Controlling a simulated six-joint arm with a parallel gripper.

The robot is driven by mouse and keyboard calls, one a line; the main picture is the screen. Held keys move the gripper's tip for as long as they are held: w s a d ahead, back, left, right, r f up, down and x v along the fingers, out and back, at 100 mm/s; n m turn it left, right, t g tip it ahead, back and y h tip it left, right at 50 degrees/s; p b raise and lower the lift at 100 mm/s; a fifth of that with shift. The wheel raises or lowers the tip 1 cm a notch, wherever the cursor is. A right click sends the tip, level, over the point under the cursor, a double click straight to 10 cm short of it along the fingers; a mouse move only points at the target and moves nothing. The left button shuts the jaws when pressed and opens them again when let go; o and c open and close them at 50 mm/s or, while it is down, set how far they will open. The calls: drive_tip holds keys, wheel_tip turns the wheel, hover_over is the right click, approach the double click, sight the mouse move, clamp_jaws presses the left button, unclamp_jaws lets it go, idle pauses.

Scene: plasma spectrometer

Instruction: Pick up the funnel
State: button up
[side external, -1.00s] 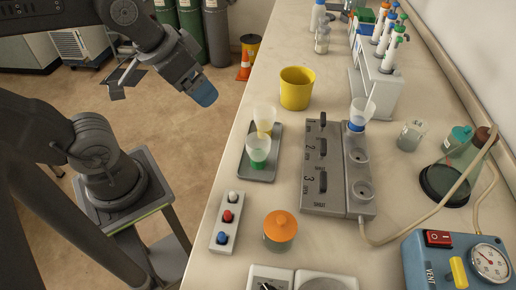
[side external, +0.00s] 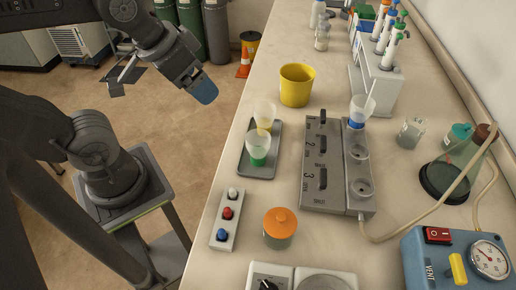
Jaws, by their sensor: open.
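Two translucent, cup-shaped vessels that look like funnels stand upright on a grey tray (side external: 262,171). One has a yellow base (side external: 265,115), the other a green base (side external: 258,149). My gripper (side external: 124,80) is at the upper left, over the floor, well left of the bench and apart from all of these. It is open and empty; its fingers are small and partly hidden here.
A yellow beaker (side external: 296,86) stands behind the tray. An orange-lidded jar (side external: 280,229) and a button box (side external: 227,219) stand in front. A pipette rack (side external: 378,85), a flask (side external: 450,170), a hose and a blue pump (side external: 455,258) occupy the right side.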

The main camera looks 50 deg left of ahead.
drive_tip(key=m+g, duration=0.6)
drive_tip(key=m, duration=1.3)
hover_over(258, 145)
drive_tip(key=s, duration=0.1)
wheel_tip(258, 145, down, 5)
drive_tip(key=f, duration=0.5)
drive_tip(key=d+f, duration=0.1)
drive_tip(key=f, duration=0.1)
drive_tip(key=shift+s+f, duration=0.1)
drive_tip(key=shift+f, duration=0.25)
drive_tip(key=shift+d+f, duration=0.15)
drive_tip(key=shift+f, duration=1.25)
drive_tip(key=shift+d+f, duration=0.15)
drive_tip(key=shift+f, duration=1.2)
drive_tip(key=shift+c, duration=0.4)
drive_tip(key=c, duration=0.9)
